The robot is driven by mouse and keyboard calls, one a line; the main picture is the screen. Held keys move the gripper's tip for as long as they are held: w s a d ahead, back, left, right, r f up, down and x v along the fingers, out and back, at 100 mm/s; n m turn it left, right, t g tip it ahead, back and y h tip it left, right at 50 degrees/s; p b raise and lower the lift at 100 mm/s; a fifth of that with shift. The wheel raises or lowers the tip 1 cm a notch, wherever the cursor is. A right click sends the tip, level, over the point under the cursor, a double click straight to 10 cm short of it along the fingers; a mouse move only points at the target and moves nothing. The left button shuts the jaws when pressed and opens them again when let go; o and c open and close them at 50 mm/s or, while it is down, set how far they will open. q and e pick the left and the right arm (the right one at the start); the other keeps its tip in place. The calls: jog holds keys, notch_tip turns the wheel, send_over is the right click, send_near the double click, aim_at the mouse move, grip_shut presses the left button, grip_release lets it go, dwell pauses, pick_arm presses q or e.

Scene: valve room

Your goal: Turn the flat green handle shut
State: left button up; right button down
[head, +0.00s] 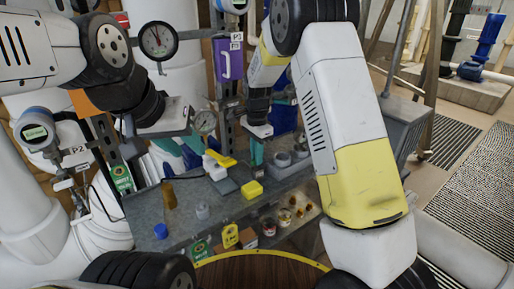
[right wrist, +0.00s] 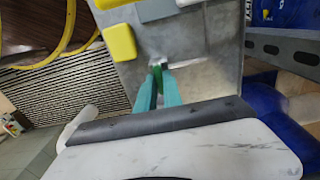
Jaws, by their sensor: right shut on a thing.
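The flat green handle (right wrist: 157,76) shows as a small green piece between the teal fingertips of my right gripper (right wrist: 158,80) in the right wrist view. My right gripper is shut on it; the fingers hide most of it, so its angle cannot be told. In the head view my right gripper (head: 257,153) points down over the grey bench, and the handle is hidden there. My left gripper (head: 180,160) hangs to the left above the bench, its teal fingers apart and nothing visible between them.
The grey bench (head: 190,228) carries a yellow block (head: 252,190), a white fitting with a yellow lever (head: 221,159), a brown cone-shaped item (head: 169,195) and a blue cap (head: 160,231).

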jog(key=c, duration=1.5)
grip_release()
jog(key=shift+r, duration=3.95)
jog(key=s+d+r+n+t+y, duration=0.15)
jog(key=s+d+r+n, duration=0.25)
jog(key=s+d+r, duration=0.4)
jog(key=s+d+r+n+t+y, duration=0.1)
jog(key=s+d+r+n+t, duration=0.25)
jog(key=s+r, duration=0.45)
jog(key=s+d+f+n, duration=0.1)
jog(key=s, duration=0.2)
jog(key=s+d+f+n, duration=0.1)
jog(key=s, duration=0.3)
jog(key=s+d+n+t, duration=0.1)
jog(key=s+n, duration=0.1)
jog(key=s, duration=0.2)
jog(key=shift+f, duration=0.4)
